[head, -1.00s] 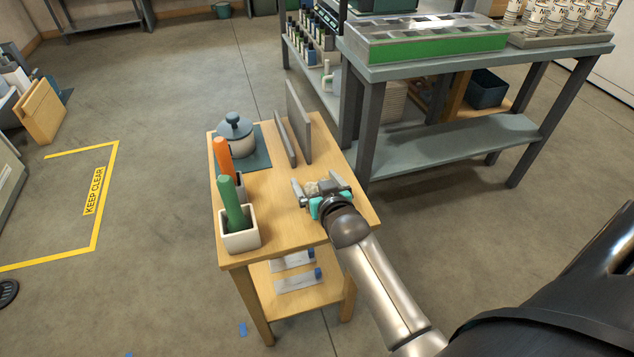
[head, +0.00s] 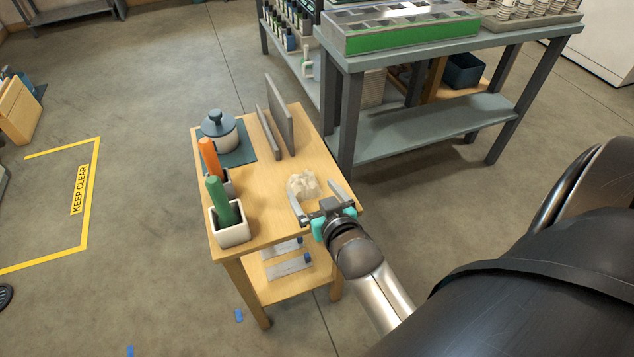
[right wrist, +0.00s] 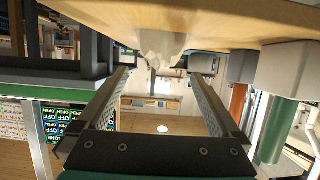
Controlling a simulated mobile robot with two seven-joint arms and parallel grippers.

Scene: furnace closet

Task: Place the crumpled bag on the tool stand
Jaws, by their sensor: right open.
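The crumpled bag (head: 303,185) is a small, pale cream lump on the wooden top of the tool stand (head: 268,205), near its right side. My right gripper (head: 318,204) is open just in front of the bag, with its fingers pointing toward it and nothing held. In the right wrist view the bag (right wrist: 160,45) shows upside down against the stand top (right wrist: 200,18), beyond and between the open fingers (right wrist: 160,95). My left gripper is not in view.
On the stand are a lidded pot (head: 220,130), a green-handled item (head: 218,200) in a white holder (head: 233,234), an orange-handled item (head: 209,158) and upright grey boards (head: 280,115). A grey workbench (head: 430,125) stands close behind right.

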